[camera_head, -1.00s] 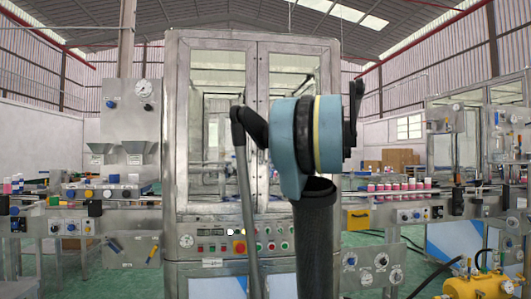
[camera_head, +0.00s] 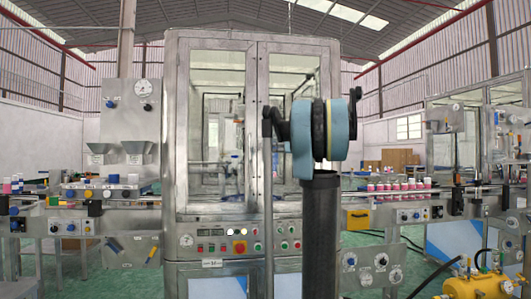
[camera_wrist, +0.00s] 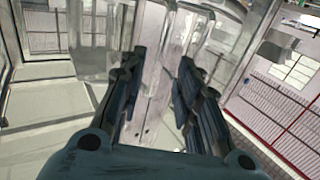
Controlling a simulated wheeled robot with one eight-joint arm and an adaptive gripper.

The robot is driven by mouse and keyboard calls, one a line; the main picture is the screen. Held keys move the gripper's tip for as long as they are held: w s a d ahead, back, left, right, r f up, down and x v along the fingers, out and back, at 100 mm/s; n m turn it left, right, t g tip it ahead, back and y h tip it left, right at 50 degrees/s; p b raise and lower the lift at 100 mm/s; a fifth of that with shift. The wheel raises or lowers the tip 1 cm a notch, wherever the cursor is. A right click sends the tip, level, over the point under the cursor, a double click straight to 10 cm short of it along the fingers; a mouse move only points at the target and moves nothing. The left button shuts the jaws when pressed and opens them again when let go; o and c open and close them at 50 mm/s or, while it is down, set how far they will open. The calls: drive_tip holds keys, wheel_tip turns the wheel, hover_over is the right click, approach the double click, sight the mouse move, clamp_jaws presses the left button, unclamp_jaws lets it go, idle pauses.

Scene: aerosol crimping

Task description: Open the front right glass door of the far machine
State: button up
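The steel machine cabinet (camera_head: 300,45) stands straight ahead in the head view, with two framed glass doors side by side. The left glass door (camera_head: 217,75) and the right glass door (camera_head: 290,65) both look shut. My arm covers the lower middle of the right door. In the wrist view, my gripper (camera_wrist: 158,85) has its two dark fingers spread apart. Pale metal framing and upright bar handles (camera_wrist: 188,35) show beyond and between the fingertips. I see no contact, but the exact distance is unclear.
A control panel (camera_head: 240,240) with buttons lies below the doors. Conveyors run left (camera_head: 130,200) and right (camera_head: 400,196), the right one carrying several pink-and-white cans (camera_head: 400,187). A yellow compressor (camera_head: 482,288) stands at lower right.

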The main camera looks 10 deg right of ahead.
hover_over(266, 161)
drive_tip(key=shift+w, duration=0.35)
drive_tip(key=shift+c, duration=0.3)
clamp_jaws()
